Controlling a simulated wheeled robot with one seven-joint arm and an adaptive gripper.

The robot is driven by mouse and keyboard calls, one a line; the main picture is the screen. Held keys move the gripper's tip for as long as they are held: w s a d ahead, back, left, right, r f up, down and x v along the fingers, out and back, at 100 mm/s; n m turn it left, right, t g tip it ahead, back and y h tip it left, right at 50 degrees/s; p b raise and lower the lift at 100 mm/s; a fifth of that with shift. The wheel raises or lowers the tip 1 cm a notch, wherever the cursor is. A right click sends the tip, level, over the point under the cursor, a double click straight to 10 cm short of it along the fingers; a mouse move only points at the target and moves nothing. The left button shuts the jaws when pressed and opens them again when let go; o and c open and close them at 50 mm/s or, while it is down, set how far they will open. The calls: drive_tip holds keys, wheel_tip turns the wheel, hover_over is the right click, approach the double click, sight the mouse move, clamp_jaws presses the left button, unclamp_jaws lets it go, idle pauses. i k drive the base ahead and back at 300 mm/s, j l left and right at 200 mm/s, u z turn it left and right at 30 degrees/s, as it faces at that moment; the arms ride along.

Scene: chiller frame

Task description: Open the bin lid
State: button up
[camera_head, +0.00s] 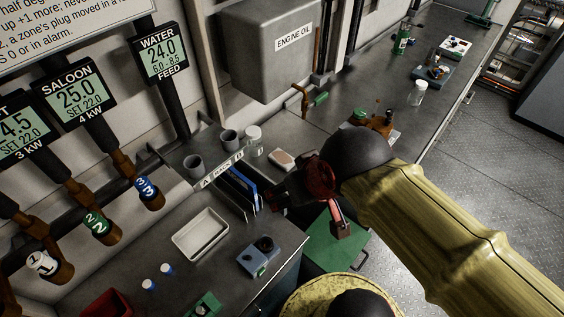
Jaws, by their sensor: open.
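A flat green panel (322,248), which looks like the bin lid, lies below the bench edge at the lower middle. It appears closed and level. Part of it is hidden behind my gripper and my yellow-sleeved arm. My gripper (311,212) is open and empty, with one reddish finger over the green panel and a darker finger toward the bench. The picture does not settle whether the finger touches the panel. The bin body under the panel is hidden.
The bench holds a white tray (201,233), a blue-grey box with a black knob (259,256), dark upright folders (238,187) and grey cups (193,165) left of my gripper. A grey engine oil tank (268,50) hangs behind. Floor (440,190) is open at right.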

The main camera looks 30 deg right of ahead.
sight(330, 255)
drive_tip(key=k+l+z, duration=0.75)
drive_tip(key=k, duration=0.25)
